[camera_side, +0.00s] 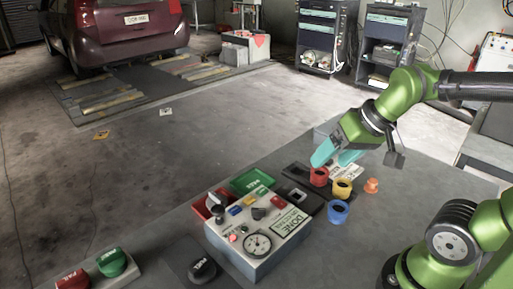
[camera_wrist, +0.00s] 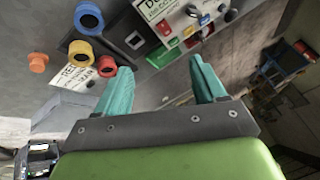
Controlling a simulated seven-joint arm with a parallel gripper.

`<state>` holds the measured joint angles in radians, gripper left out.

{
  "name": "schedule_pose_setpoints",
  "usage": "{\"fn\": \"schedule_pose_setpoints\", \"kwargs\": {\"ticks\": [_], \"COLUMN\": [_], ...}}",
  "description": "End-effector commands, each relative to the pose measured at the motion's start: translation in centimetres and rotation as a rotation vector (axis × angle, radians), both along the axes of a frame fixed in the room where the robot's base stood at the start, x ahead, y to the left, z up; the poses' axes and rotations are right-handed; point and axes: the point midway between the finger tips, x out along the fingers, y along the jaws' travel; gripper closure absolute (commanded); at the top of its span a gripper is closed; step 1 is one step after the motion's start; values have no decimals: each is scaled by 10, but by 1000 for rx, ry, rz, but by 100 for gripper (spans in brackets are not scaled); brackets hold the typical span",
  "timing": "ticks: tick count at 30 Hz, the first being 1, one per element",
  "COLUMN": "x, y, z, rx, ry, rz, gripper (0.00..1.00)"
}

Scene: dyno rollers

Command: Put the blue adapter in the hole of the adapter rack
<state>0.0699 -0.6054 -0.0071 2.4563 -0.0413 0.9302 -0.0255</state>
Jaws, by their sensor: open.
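The blue adapter (camera_side: 338,212) is a short round piece with a dark opening. It stands on the grey table, right of the control box, and is near the top left of the wrist view (camera_wrist: 88,17). A dark plate with square openings, seemingly the adapter rack (camera_side: 306,203), lies just left of it; one opening also shows in the wrist view (camera_wrist: 135,40). My gripper (camera_side: 329,161) has teal fingers, open and empty, above the table on the far side of the adapters. Its fingers are spread wide in the wrist view (camera_wrist: 162,66), apart from the blue adapter.
A yellow adapter (camera_side: 342,189) and a red adapter (camera_side: 319,177) stand close beyond the blue one. A small orange piece (camera_side: 371,186) is to their right. The control box (camera_side: 258,232) with knobs and a dial stands left.

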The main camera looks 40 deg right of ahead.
Motion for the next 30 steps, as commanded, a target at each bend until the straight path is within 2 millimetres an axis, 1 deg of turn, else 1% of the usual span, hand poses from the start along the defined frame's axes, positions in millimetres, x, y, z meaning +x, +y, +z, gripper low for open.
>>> {"fn": "schedule_pose_setpoints", "kwargs": {"ticks": [1,6,9,10,14,17,20,27,30], "x": [5,10,8,7,1,0,-1,0,0], "y": [-13,-54,-73,-76,-79,-78,-77,-77,-77], "z": [-10,-36,-45,-45,-42,-52,-71,-123,-141], "rx": [-27,-132,-176,-187,-218,-218,-216,-216,-216], "ry": [74,314,432,455,483,487,489,487,486], "rz": [2,127,240,274,374,397,396,396,394], "gripper": [30,30,30,30,30,30,30,30,30]}}
